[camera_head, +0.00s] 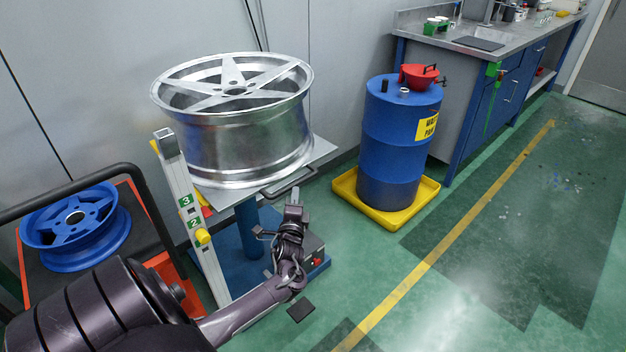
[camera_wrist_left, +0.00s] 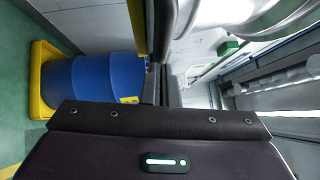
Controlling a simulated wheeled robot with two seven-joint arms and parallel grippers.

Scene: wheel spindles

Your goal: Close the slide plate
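The slide plate (camera_head: 322,149) is a flat grey plate on the stand, with a large silver wheel rim (camera_head: 245,140) resting on it. A dark bar handle (camera_head: 304,176) sticks out from its front right edge. My left gripper (camera_head: 295,196) is at this handle, pointing up toward it from below in the picture. In the left wrist view the fingers (camera_wrist_left: 161,88) are close together near the top edge of the gripper body; I cannot tell whether they touch or grip the handle. My right gripper is not in view.
A white numbered post (camera_head: 192,225) stands left of my left gripper. A blue wheel (camera_head: 76,226) lies on a cart at the left. A blue drum (camera_head: 385,150) stands in a yellow tray (camera_head: 384,219) to the right. Green floor is open at the lower right.

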